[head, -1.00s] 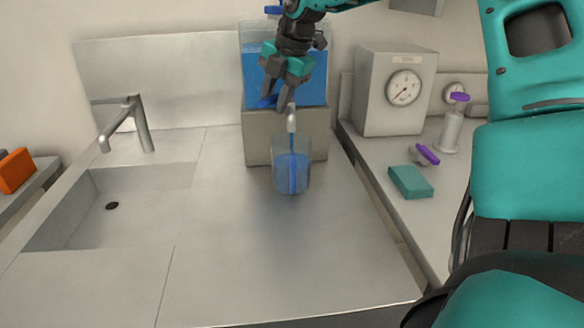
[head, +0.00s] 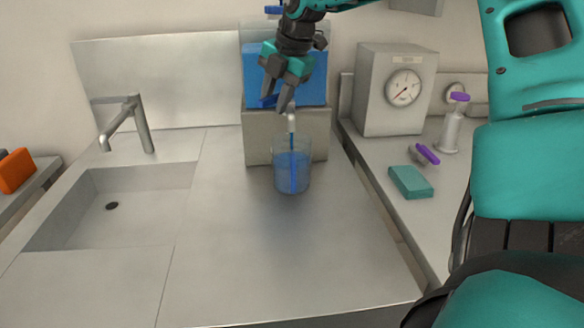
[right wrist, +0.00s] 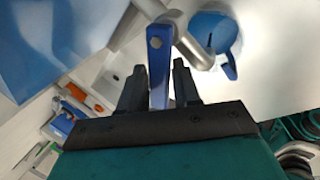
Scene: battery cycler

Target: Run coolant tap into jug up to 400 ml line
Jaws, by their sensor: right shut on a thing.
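My right gripper (head: 277,98) is shut on the blue tap lever (right wrist: 157,60), which stands between the two fingers in the right wrist view. The tap spout (head: 291,122) sticks out in front of the coolant tank (head: 313,80), and a blue stream runs from it into the jug. The clear jug (head: 291,176) stands upright under the spout, partly filled with blue coolant. It also shows in the right wrist view (right wrist: 212,36), with its blue handle. The jug's markings are too small to read. The left gripper is not in view.
The tank sits on a grey block (head: 258,140). A sink with a tap (head: 140,125) is at left. On the right counter are a gauge box (head: 392,95), a teal sponge (head: 410,182) and a purple-topped bottle (head: 452,125). The counter in front of the jug is clear.

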